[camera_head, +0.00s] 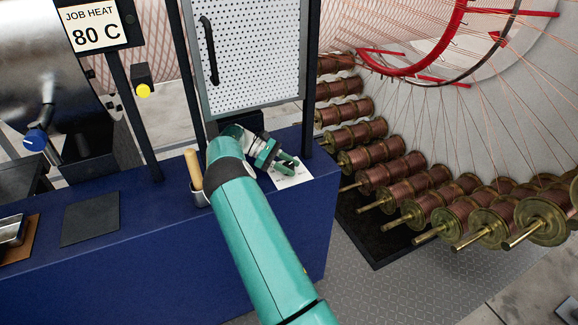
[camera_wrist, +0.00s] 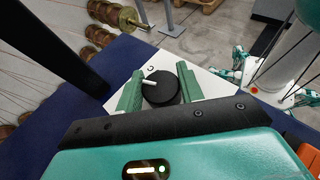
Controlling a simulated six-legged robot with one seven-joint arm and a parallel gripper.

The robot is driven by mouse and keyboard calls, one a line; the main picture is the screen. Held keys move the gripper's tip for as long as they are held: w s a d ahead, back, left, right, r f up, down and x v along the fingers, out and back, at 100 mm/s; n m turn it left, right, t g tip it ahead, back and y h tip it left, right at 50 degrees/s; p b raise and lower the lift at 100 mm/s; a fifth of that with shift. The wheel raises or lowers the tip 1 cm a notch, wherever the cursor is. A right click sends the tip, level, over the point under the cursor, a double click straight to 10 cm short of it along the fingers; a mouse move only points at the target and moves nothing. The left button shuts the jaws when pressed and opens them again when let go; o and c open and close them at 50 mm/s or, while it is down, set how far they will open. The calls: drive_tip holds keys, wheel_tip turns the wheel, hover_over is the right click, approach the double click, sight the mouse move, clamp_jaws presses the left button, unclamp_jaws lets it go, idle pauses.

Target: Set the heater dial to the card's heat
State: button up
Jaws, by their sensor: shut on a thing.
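The job heat card (camera_head: 93,27) reads 80 C at the upper left of the head view. The heater dial (camera_wrist: 161,87) is a round black knob with a white pointer line, standing on a white plate (camera_wrist: 205,82) in the wrist view. The pointer aims toward the left of that picture. My gripper (camera_wrist: 159,90) has one green finger on each side of the dial and is shut on it. In the head view my gripper (camera_head: 287,165) is over the white plate (camera_head: 290,178) on the blue bench, and the dial is hidden there. Most scale marks are covered; one letter C shows.
The blue bench (camera_head: 150,245) also bears a cup with a wooden-handled tool (camera_head: 195,172) and a dark mat (camera_head: 90,218). A perforated panel door (camera_head: 252,55) stands behind my gripper. Copper wire spools (camera_head: 390,175) fill the right side.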

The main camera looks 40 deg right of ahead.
drive_tip(key=shift+m+g+y, duration=0.7)
drive_tip(key=shift+m+y, duration=0.5)
drive_tip(key=shift+y, duration=0.1)
drive_tip(key=shift+s, duration=0.1)
drive_tip(key=o, duration=1)
